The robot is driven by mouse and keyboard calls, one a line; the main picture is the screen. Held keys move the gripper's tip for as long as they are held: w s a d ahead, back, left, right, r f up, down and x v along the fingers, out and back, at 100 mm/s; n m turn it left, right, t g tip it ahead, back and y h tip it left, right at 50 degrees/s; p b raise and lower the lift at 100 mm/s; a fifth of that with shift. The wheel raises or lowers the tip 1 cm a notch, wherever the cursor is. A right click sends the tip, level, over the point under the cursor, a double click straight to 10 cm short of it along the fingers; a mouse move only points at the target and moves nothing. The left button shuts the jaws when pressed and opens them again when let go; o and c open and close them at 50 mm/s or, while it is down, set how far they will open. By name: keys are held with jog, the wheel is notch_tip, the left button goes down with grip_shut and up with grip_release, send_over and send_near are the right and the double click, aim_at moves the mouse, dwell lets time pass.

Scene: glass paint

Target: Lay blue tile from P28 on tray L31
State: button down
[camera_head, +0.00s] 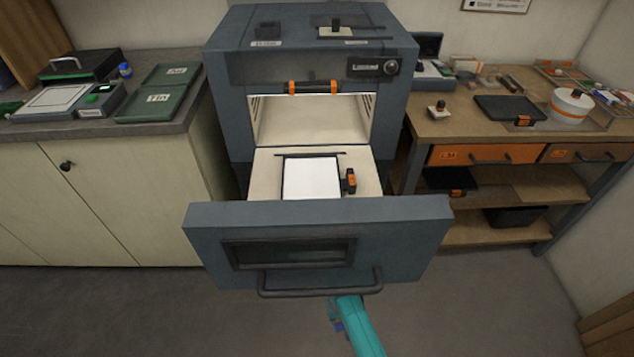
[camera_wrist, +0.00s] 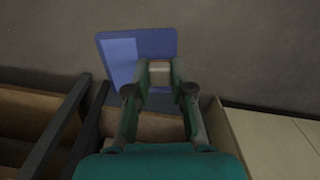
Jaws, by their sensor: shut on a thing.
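My gripper (camera_wrist: 160,72) is shut on a blue tile (camera_wrist: 118,48) in the wrist view. The tile extends beyond the fingertips, its left part lighter than the rest. In the head view my teal arm (camera_head: 360,325) comes in at the bottom, below the pulled-out oven front, and a small blue patch shows beside it. A white square plate in a dark frame (camera_head: 311,178) lies in the open drawer. Two dark green trays, one nearer (camera_head: 150,108) and one farther (camera_head: 172,75), lie on the left counter. Their labels are too small to read surely, and I cannot identify L31 or P28.
The grey oven (camera_head: 310,60) stands in the middle with its drawer front (camera_head: 400,215) pulled out. An orange-and-black clip (camera_head: 350,181) is beside the white plate. A wooden workbench (camera_head: 445,122) with several items stands right. The floor in front is clear.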

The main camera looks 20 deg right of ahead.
jog(key=shift+s, duration=0.45)
jog(key=shift+r, duration=2.35)
